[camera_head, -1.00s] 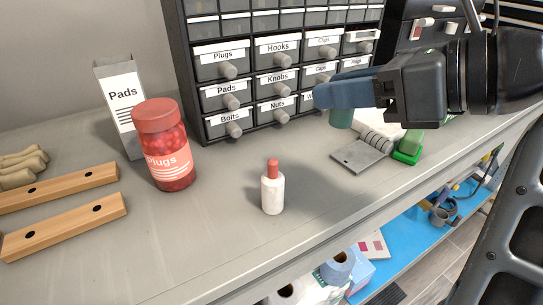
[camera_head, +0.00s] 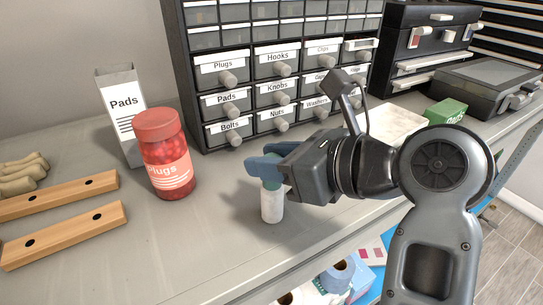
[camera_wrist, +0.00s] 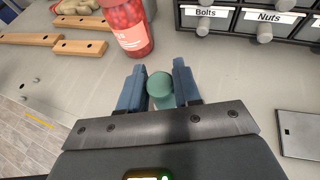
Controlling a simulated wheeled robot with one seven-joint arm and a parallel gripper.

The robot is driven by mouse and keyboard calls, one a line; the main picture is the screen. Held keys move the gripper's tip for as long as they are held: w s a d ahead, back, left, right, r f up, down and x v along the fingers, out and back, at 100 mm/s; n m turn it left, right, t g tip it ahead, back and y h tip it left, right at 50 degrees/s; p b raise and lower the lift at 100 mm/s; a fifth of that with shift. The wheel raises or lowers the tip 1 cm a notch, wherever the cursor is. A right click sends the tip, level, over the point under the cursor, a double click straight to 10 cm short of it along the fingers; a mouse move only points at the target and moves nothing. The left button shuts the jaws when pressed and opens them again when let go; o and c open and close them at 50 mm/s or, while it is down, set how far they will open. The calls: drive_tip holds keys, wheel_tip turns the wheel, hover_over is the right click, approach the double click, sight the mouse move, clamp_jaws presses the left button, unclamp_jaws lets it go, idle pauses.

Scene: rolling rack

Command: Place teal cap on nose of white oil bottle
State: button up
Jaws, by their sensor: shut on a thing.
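The white oil bottle (camera_head: 272,206) stands upright on the grey bench; its red nose is hidden now. My gripper (camera_head: 268,168) is at the bottle's top, its blue fingers shut on the teal cap (camera_wrist: 160,86). In the head view the cap (camera_head: 272,184) shows just below the fingers, directly over the bottle's shoulder. I cannot tell whether the cap is fully seated.
A red-lidded jar of plugs (camera_head: 165,160) and a Pads box (camera_head: 121,115) stand to the left. Wooden bars (camera_head: 70,232) lie at far left. A drawer cabinet (camera_head: 270,60) stands behind. The bench in front of the jar is clear.

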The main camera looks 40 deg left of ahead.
drive_tip(key=o, duration=1)
drive_tip(key=shift+f, duration=0.1)
drive_tip(key=shift+d+r, duration=0.15)
drive_tip(key=shift+r, duration=0.05)
drive_tip(key=v, duration=1.1)
drive_tip(key=shift+d+r, duration=0.15)
drive_tip(key=shift+d, duration=0.2)
